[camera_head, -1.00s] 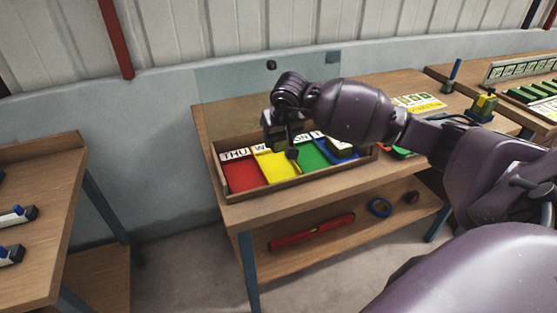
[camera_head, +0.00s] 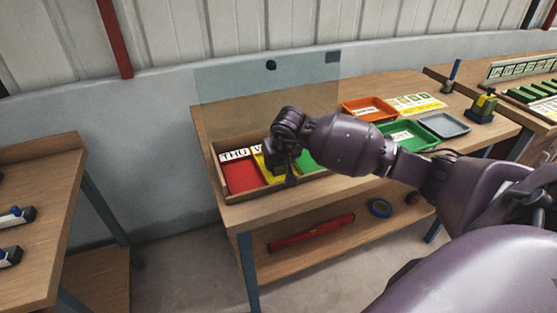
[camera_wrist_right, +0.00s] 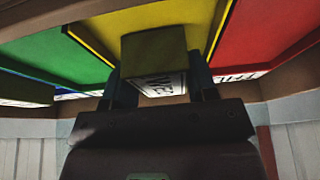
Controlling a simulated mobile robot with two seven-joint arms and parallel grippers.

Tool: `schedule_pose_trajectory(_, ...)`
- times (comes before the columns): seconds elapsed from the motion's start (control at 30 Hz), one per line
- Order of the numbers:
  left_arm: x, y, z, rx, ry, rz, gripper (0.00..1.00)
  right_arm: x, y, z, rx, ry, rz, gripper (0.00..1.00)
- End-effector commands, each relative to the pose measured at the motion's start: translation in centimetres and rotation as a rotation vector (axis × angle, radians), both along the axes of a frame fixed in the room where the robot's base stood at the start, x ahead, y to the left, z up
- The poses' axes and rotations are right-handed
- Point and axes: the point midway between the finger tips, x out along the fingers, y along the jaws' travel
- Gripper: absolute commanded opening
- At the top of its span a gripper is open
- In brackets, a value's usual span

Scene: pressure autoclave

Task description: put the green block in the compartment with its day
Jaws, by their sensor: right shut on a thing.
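My right gripper (camera_head: 285,179) is over the front part of the day box (camera_head: 262,195), around the yellow compartment (camera_head: 270,179). In the right wrist view it is shut on the green block (camera_wrist_right: 155,44), whose dark olive-green face shows in front of the yellow floor. A white label (camera_wrist_right: 165,83) reading "WE" shows between the fingers; I cannot tell whether it is on the block or the box. The red compartment (camera_head: 242,176), marked THU, is to the left; a green compartment (camera_head: 310,161) is to the right, partly hidden by my arm. My left gripper is not in view.
Orange (camera_head: 367,109) and green trays (camera_head: 410,136) and a grey tray (camera_head: 445,125) stand on the bench to the right. A clear panel (camera_head: 270,85) rises behind the box. A red level (camera_head: 312,232) lies on the shelf below.

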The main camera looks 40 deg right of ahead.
Motion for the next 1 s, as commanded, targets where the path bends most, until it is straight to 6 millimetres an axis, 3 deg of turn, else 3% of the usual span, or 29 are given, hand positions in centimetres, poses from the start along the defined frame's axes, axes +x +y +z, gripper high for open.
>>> schedule_pose_trajectory(0.13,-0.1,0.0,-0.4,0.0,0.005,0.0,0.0,0.0,0.0,-0.4,-0.001,0.0,0.001,0.29)
schedule_pose_trajectory(0.17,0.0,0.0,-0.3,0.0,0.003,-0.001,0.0,0.0,0.0,-0.3,0.0,0.0,0.0,0.57)
schedule_pose_trajectory(0.2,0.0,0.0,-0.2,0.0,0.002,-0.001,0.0,0.0,0.0,-0.3,0.0,0.0,0.0,0.63)
schedule_pose_trajectory(0.63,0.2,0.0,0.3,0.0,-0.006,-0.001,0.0,-0.1,0.0,0.7,-0.001,-0.003,0.001,0.63)
schedule_pose_trajectory(1.0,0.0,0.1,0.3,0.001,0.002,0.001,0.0,-2.6,0.6,6.9,-0.003,-0.003,0.001,0.63)
